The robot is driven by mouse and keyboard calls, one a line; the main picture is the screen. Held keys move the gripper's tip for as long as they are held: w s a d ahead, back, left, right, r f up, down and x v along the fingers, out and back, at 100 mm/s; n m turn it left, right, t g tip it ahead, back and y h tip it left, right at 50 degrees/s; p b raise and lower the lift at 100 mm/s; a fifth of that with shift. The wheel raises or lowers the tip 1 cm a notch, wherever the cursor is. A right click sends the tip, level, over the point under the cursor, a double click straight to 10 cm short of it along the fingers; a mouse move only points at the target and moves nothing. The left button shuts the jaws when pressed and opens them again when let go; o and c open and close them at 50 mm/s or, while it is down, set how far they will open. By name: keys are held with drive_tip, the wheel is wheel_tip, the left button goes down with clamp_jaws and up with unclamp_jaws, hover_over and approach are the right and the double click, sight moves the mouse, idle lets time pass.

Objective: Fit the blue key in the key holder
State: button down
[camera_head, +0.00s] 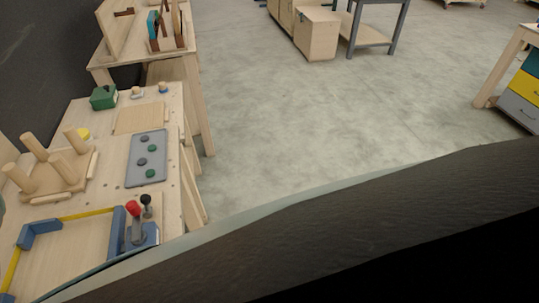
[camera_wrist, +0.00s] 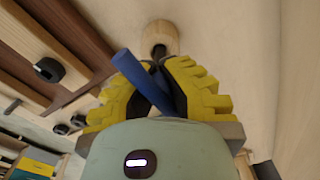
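In the wrist view, my gripper (camera_wrist: 158,82) has yellow ridged fingers closed around a blue bar-shaped piece, the blue key (camera_wrist: 134,72). The key is tilted, its free end pointing up and left past the fingertips; its lower end is partly hidden between the fingers. Just beyond the fingertips is a round wooden piece with a dark centre (camera_wrist: 159,32). I cannot tell whether this is the key holder, or whether the key touches it. The head view does not show my gripper or the key.
In the wrist view, dark brown strips (camera_wrist: 70,25) and a black knob (camera_wrist: 48,69) lie left. Open floor (camera_head: 290,120) lies right.

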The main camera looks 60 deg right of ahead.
drive_tip(key=shift+f+b, duration=0.3)
idle(0.4)
drive_tip(key=c, duration=1.1)
unclamp_jaws()
drive_tip(key=shift+o, duration=0.2)
drive_tip(key=shift+r, duration=0.2)
drive_tip(key=shift+w+r, duration=0.1)
drive_tip(key=shift+r, duration=5.75)
